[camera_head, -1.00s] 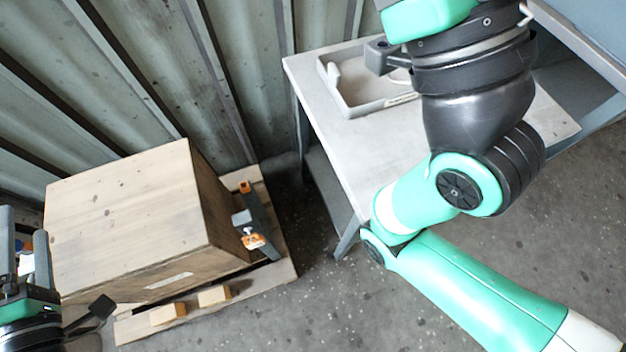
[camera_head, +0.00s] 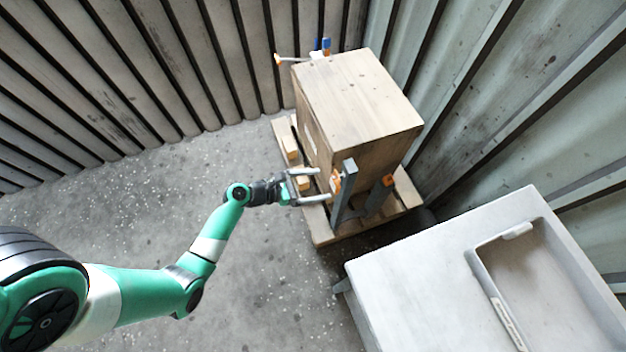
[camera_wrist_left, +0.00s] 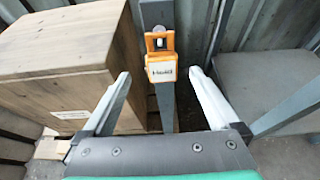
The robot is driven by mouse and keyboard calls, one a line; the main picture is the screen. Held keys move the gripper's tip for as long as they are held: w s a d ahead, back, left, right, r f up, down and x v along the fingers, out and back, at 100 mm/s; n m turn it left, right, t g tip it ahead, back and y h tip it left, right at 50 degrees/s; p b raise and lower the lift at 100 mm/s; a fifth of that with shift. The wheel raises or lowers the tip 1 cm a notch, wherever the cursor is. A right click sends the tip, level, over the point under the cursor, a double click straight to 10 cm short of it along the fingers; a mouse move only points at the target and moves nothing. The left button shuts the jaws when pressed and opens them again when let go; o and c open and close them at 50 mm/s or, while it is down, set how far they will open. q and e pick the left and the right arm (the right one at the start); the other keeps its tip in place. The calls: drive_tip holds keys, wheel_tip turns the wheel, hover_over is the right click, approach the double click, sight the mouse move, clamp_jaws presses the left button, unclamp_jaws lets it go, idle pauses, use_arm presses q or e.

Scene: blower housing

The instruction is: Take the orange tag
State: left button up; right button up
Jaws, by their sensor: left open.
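The orange tag (camera_head: 336,181) hangs on the upright grey post (camera_head: 345,190) beside the wooden crate. My left gripper (camera_head: 323,185) is open and empty just to the left of it, fingers pointing at it. In the left wrist view the orange tag (camera_wrist_left: 161,67) has a white label with dark print and hangs in front of the post (camera_wrist_left: 157,15). There it lies between the two spread fingertips of my left gripper (camera_wrist_left: 160,73), with a gap on each side. My right gripper is out of view.
The wooden crate (camera_head: 360,95) stands on a pallet (camera_head: 322,232) by the corrugated wall. Another orange piece (camera_head: 388,180) sits behind the post. A grey table (camera_head: 430,290) with a shallow tray (camera_head: 484,290) is at the lower right. Floor (camera_head: 150,200) to the left is clear.

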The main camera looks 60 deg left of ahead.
sight(344, 179)
use_arm(q)
drive_tip(key=b+x, duration=0.4)
drive_tip(key=x, duration=0.4)
drive_tip(key=shift+w+d+f, duration=0.15)
drive_tip(key=shift+w+f, duration=0.05)
drive_tip(key=shift+w+d, duration=0.15)
drive_tip(key=shift+w, duration=0.4)
drive_tip(key=shift+c, duration=0.2)
drive_tip(key=c, duration=1.4)
drive_tip(key=shift+r+p, duration=0.6)
drive_tip(key=shift+p, duration=0.05)
